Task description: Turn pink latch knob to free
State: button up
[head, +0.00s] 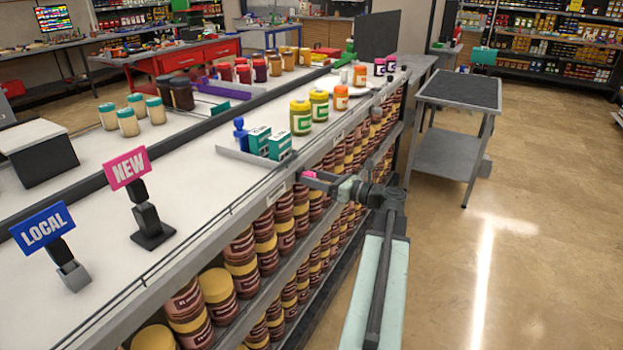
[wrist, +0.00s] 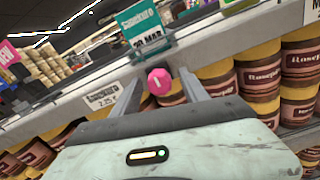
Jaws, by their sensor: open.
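The pink latch knob (wrist: 159,81) is on the front edge of the white counter, below a teal box. A short pale mark shows on its face. It also shows in the head view as a small pink spot (head: 311,174) at the counter's front edge. My gripper (wrist: 160,83) is open, with one finger on each side of the knob in the wrist view. The fingers look apart from the knob; I cannot tell how deep it sits between them. In the head view my gripper (head: 322,181) is at the knob, reaching in from the right.
Shelves of brown jars with yellow lids (head: 219,285) fill the counter front below. Teal boxes (head: 279,145) stand in a tray above the knob. A price label (wrist: 102,97) is left of the fingers. A grey cart (head: 458,92) stands right; the floor in front is clear.

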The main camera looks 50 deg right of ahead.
jog(key=shift+w+a, duration=0.1)
jog(key=shift+w, duration=0.2)
grip_shut()
jog(key=shift+n, duration=0.4)
jog(key=n, duration=0.3)
jog(key=shift+n, duration=0.4)
jog(key=n, duration=0.4)
jog(key=shift+n, duration=0.3)
jog(key=n, duration=0.4)
jog(key=shift+f+n, duration=0.1)
jog(key=shift+n, duration=2.1)
